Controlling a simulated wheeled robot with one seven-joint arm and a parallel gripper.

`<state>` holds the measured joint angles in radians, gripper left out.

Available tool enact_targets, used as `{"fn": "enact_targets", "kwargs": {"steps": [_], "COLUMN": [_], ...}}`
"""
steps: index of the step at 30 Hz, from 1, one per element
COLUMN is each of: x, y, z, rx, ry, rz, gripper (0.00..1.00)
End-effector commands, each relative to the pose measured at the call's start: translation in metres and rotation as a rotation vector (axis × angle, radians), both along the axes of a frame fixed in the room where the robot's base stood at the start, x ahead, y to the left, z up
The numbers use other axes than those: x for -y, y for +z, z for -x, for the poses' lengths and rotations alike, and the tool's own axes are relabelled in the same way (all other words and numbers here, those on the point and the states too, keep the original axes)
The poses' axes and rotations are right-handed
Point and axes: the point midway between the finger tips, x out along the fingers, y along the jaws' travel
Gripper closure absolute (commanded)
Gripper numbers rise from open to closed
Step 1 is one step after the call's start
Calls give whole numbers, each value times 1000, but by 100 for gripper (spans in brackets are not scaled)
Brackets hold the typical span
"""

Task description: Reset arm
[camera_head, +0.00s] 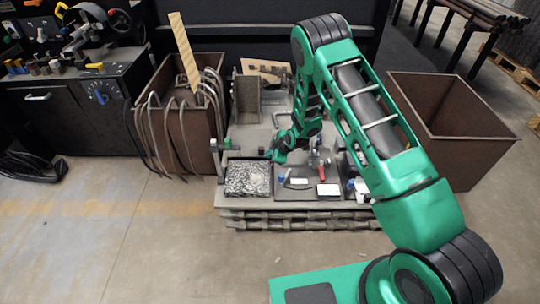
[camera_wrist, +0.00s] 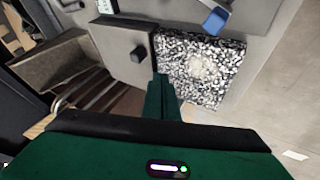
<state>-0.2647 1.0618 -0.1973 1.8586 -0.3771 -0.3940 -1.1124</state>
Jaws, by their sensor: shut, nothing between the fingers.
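My green arm reaches from the lower right over the workbench (camera_head: 262,218) in the head view. My gripper (camera_head: 278,157) is above the bench, near the back right corner of a tray of metal chips (camera_head: 247,180). In the wrist view my gripper (camera_wrist: 161,88) shows as green fingers close together, shut and empty. The chip tray (camera_wrist: 203,68) lies just to the right of the fingertips there.
A brown bin with bent hoses (camera_head: 185,130) stands left of the bench. A large open brown bin (camera_head: 450,140) stands at the right, behind my arm. A red-handled tool (camera_head: 321,173) and small items lie on the bench. The floor in front is mostly clear.

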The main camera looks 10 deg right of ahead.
Motion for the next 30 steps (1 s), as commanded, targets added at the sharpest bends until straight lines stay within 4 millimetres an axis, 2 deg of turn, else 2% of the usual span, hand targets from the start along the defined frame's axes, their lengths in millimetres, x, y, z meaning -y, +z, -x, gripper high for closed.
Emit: {"fn": "enact_targets", "kwargs": {"steps": [16,20,23,30], "x": [1,8,24,88], "y": [3,12,35,118], "z": [2,1,0,16], "rx": [0,-6,-27,-122], "ry": [-1,-18,-63,-257], "rz": [-1,0,1,-3], "gripper": [100,100,100,100]}}
